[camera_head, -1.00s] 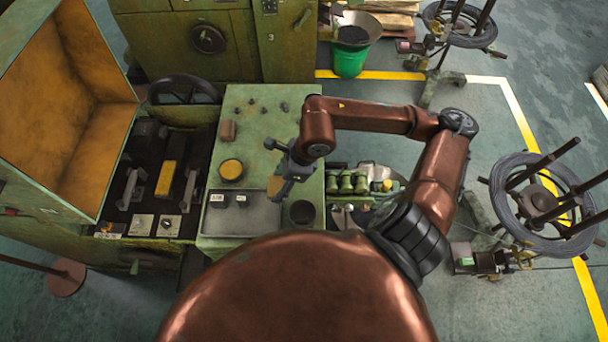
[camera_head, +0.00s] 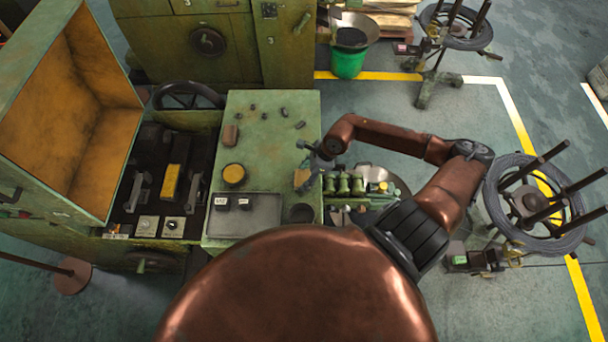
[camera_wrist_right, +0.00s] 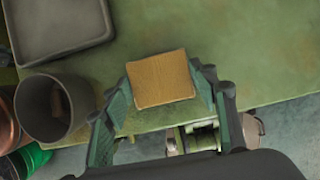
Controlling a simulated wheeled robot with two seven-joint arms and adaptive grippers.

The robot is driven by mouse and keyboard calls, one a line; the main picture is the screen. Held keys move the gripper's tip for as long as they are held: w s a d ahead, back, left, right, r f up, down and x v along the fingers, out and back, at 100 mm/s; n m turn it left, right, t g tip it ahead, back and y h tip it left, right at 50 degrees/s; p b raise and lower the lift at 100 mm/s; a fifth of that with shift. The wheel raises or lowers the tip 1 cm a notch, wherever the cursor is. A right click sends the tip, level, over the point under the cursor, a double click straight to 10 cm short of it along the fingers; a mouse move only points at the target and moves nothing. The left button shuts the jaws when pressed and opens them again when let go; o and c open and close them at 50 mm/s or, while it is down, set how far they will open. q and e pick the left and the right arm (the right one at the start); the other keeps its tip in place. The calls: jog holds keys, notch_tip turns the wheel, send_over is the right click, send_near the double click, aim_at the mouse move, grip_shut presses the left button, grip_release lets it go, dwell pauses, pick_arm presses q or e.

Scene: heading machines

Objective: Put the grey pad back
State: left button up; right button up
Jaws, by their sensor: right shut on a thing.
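My right gripper (camera_head: 308,172) is shut on a small square pad (camera_head: 301,179). The pad's visible face is tan-brown, not grey. In the right wrist view the pad (camera_wrist_right: 160,80) sits between the two fingers of the gripper (camera_wrist_right: 160,88). It is over the right edge area of the green bench top (camera_head: 270,130), beyond the dark cup (camera_head: 301,213). I cannot tell whether it touches the bench. My left gripper is not in view.
A grey tray (camera_head: 258,225) with two small labelled black blocks lies on the bench's near side. A yellow-topped round tin (camera_head: 234,174), a brown block (camera_head: 230,135) and several small dark parts stand farther back. The bench's middle is clear.

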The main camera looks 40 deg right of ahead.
jog(key=shift+f, duration=0.45)
jog(key=shift+f, duration=0.1)
jog(key=o, duration=1.1)
jog(key=shift+r, duration=0.2)
jog(key=b+v, duration=0.2)
jog(key=v, duration=1)
